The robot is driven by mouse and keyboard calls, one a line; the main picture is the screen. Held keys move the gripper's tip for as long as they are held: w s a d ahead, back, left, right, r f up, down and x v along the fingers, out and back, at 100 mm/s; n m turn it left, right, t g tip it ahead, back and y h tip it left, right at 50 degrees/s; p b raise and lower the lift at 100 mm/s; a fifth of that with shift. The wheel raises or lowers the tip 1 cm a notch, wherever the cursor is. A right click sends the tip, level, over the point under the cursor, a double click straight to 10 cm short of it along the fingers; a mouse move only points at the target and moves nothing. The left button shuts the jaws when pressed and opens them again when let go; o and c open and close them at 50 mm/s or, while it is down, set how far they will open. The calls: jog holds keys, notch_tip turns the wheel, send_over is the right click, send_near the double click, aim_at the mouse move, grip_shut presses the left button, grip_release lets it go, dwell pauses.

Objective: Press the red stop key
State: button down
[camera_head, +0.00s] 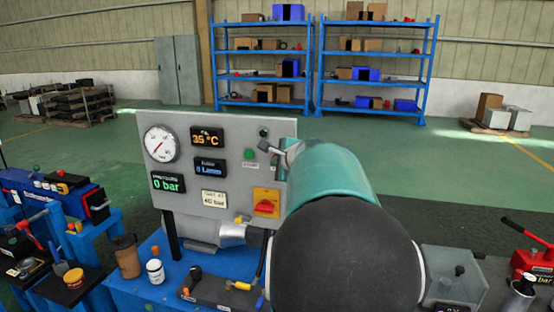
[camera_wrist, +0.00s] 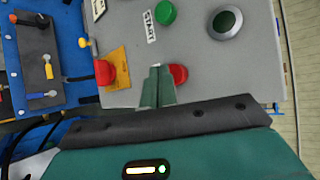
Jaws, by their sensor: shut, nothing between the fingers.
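The red stop key (camera_wrist: 180,74) is a round red button on the grey panel (camera_wrist: 135,45). In the wrist view it shows just right of my fingertips, and the fingers hide its left part. My gripper (camera_wrist: 158,72) is shut and empty, with its green fingers over the panel close beside the key. I cannot tell whether they touch it. In the head view my teal and black arm covers the right part of the panel (camera_head: 225,130), and the red stop key is hidden there.
The green start key (camera_wrist: 165,12) and a dark green round lamp (camera_wrist: 227,22) are on the panel. A red rotary switch (camera_head: 266,207) on a yellow plate sits nearby. A pressure gauge (camera_head: 160,144) and displays are at the left. Bottles and tools stand on the blue bench (camera_head: 125,290) below.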

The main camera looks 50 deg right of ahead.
jog(key=shift+a, duration=0.1)
jog(key=shift+s+a, duration=0.4)
jog(key=shift+a, duration=0.3)
jog(key=shift+s+a, duration=0.4)
jog(key=shift+a, duration=0.35)
jog(key=shift+s+a, duration=0.4)
jog(key=shift+a, duration=0.3)
